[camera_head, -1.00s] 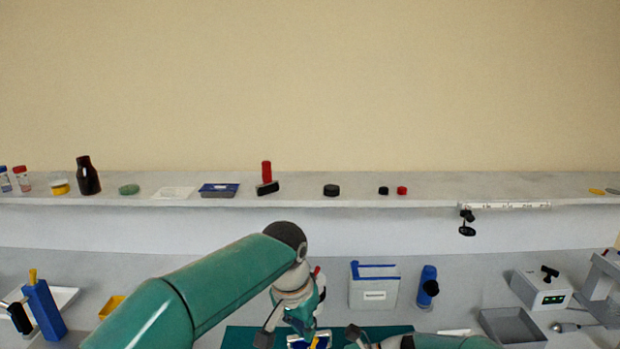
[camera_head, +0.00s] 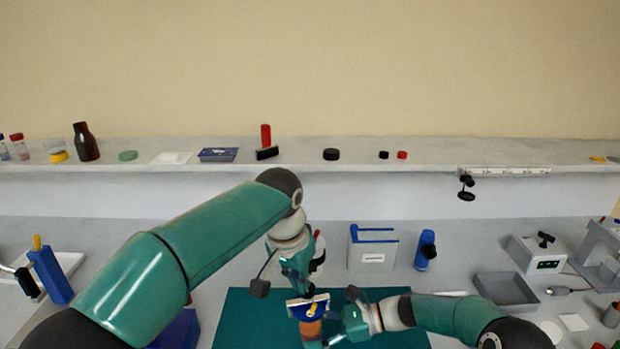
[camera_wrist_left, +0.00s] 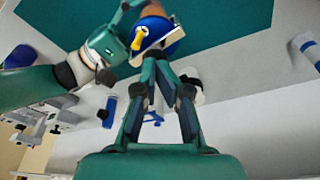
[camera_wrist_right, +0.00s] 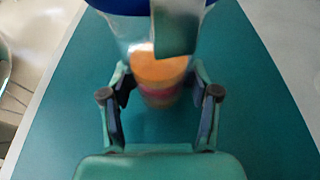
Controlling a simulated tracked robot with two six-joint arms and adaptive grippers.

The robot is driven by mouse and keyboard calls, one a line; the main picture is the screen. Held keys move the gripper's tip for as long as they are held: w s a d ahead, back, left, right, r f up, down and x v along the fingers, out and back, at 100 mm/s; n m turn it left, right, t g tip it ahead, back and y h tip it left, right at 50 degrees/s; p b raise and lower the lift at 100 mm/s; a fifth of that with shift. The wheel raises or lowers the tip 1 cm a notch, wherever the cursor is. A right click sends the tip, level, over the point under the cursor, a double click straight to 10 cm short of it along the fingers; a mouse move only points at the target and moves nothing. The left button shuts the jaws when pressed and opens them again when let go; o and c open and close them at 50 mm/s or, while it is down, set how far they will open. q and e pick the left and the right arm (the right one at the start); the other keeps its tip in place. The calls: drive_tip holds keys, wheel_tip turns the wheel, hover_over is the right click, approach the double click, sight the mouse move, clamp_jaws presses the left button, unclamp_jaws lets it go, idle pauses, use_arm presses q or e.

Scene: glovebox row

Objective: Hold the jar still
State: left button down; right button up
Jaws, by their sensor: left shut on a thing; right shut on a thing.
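The jar shows clear walls and orange and pink contents in the right wrist view (camera_wrist_right: 160,72); its orange part also shows in the head view (camera_head: 310,328). It stands over the teal mat (camera_head: 245,315). My right gripper (camera_wrist_right: 160,85) has a finger on each side of the jar and is shut on it. A blue lid (camera_wrist_left: 168,46) tops the jar, with a pale strip and a yellow piece (camera_wrist_left: 138,38) at it. My left gripper (camera_wrist_left: 158,65) comes from above and is shut at the lid; its exact grip is partly hidden.
Behind the mat stand a white box with a blue edge (camera_head: 372,255) and a blue bottle (camera_head: 425,250). A grey tray (camera_head: 506,290) lies to the right. A blue stand (camera_head: 50,275) is at the left. Small items line the rear ledge.

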sight(303, 297)
use_arm(q)
drive_tip(key=shift+d+r, duration=0.1)
drive_tip(key=shift+r, duration=1.65)
drive_tip(key=shift+h, duration=0.4)
drive_tip(key=shift+s+d+f, duration=0.1)
drive_tip(key=shift+s+f, duration=0.25)
drive_tip(key=shift+f, duration=0.7)
drive_tip(key=shift+s+d+f, duration=0.15)
drive_tip(key=shift+s+f, duration=0.15)
drive_tip(key=shift+f, duration=0.7)
drive_tip(key=shift+s+d+f, duration=0.1)
drive_tip(key=shift+s+f, duration=0.25)
drive_tip(key=shift+f, duration=0.7)
drive_tip(key=shift+w+r, duration=0.15)
drive_tip(key=shift+w, duration=0.6)
drive_tip(key=shift+w+a, duration=0.35)
drive_tip(key=shift+a, duration=0.3)
